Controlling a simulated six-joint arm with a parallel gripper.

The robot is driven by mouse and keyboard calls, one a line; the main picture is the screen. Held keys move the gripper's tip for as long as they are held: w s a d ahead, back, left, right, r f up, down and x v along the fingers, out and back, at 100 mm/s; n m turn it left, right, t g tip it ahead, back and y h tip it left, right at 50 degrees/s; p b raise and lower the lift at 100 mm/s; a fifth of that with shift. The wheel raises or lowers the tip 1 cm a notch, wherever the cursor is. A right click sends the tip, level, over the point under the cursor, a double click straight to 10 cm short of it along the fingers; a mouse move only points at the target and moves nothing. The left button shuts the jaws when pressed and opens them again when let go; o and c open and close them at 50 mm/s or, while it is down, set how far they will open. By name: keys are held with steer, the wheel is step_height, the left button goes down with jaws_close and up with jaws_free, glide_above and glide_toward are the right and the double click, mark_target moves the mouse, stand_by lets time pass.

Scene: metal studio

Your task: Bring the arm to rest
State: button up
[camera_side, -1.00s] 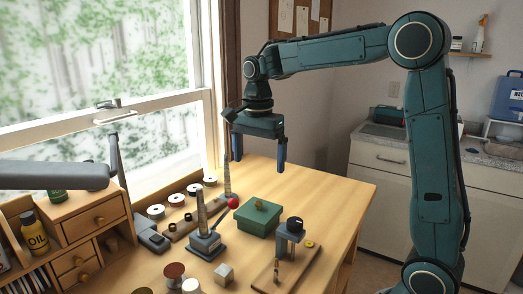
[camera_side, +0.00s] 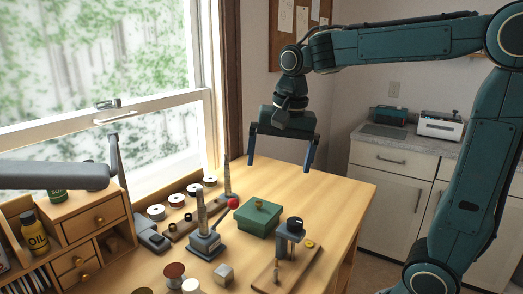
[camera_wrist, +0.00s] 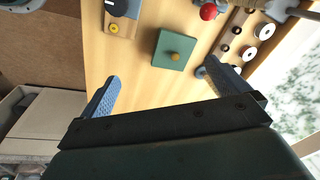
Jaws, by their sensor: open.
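My gripper (camera_side: 279,162) hangs in the air above the back part of the wooden workbench (camera_side: 325,195) in the side view. Its two blue fingers are spread wide with nothing between them. In the wrist view my gripper (camera_wrist: 160,92) also shows open and empty, with both fingers above the bench. A green box with a brass knob (camera_side: 257,219) sits on the bench below and in front of my gripper, apart from it. The green box also shows in the wrist view (camera_wrist: 172,50).
A tapered post on a base with a red-knobbed lever (camera_side: 205,243) stands left of the green box. A small press on a wooden board (camera_side: 290,238) is at the front. Several spools (camera_side: 175,200) line the window side. The bench's right rear is clear.

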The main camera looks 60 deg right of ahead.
steer(key=s+a+f+n+t, duration=0.1)
steer(key=s+f+n+t, duration=0.1)
steer(key=s+n, duration=0.4)
steer(key=s+a+f+n+t, duration=0.1)
steer(key=s+a+n, duration=0.1)
steer(key=s+n, duration=0.3)
steer(key=shift+s+a+f+n+t, duration=0.25)
steer(key=shift+s+f+n+t, duration=0.15)
steer(key=shift+s, duration=1.35)
